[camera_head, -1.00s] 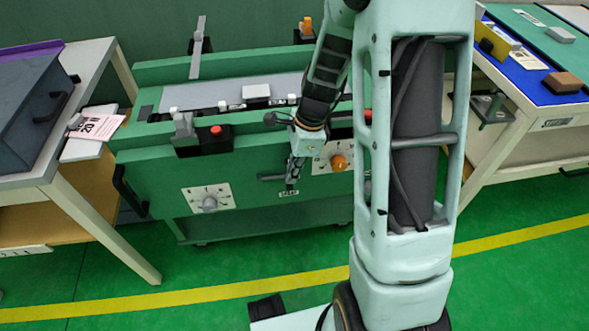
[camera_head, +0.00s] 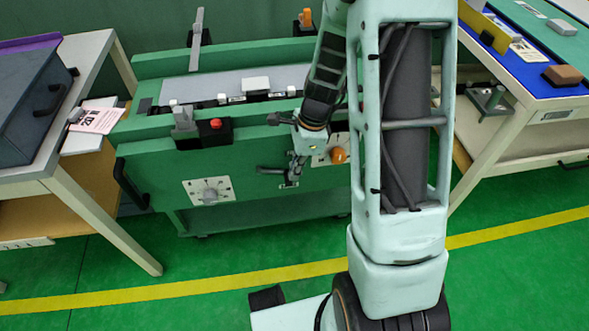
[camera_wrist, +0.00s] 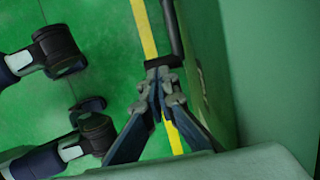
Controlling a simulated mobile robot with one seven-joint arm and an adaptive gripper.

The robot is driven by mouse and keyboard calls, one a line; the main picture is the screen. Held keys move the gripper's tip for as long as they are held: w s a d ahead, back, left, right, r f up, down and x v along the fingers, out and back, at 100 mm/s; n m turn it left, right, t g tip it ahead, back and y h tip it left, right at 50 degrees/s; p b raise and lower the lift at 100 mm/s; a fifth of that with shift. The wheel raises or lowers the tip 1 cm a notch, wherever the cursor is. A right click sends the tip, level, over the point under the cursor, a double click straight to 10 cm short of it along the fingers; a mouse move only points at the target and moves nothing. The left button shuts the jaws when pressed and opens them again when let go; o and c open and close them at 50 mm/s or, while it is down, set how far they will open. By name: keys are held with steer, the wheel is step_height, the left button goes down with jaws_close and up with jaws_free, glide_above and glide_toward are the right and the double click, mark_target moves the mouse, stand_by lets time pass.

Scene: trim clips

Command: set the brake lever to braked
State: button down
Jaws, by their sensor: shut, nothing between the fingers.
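The green wheeled bench (camera_head: 250,185) stands ahead of me. A dark lever, apparently the brake lever (camera_head: 269,170), sticks out roughly level to the left on its front panel. My gripper (camera_head: 292,183) points down in front of that panel, at the lever's right end. In the wrist view my gripper (camera_wrist: 163,82) is shut and empty. The dark lever bar (camera_wrist: 173,30) runs up from just beyond the fingertips there. I cannot tell whether they touch. The gripper hides the lever's pivot and the small label in the head view.
A grey dial (camera_head: 209,194) and an orange knob (camera_head: 338,155) sit on the front panel. A red button (camera_head: 216,124) is on the bench's top edge. Tables stand left (camera_head: 85,205) and right (camera_head: 478,160). The green floor in front is open, with a yellow line (camera_head: 200,290).

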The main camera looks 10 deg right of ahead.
steer(key=shift+p+v, duration=0.75)
steer(key=shift+v, duration=0.05)
steer(key=shift+a, duration=0.15)
steer(key=d+p+v, duration=0.1)
steer(key=p+v, duration=0.2)
steer(key=v, duration=0.3)
steer(key=d+p+v, duration=0.2)
steer(key=p+v, duration=0.1)
steer(key=v, duration=0.4)
steer(key=shift+s+p, duration=0.1)
steer(key=shift+p, duration=0.2)
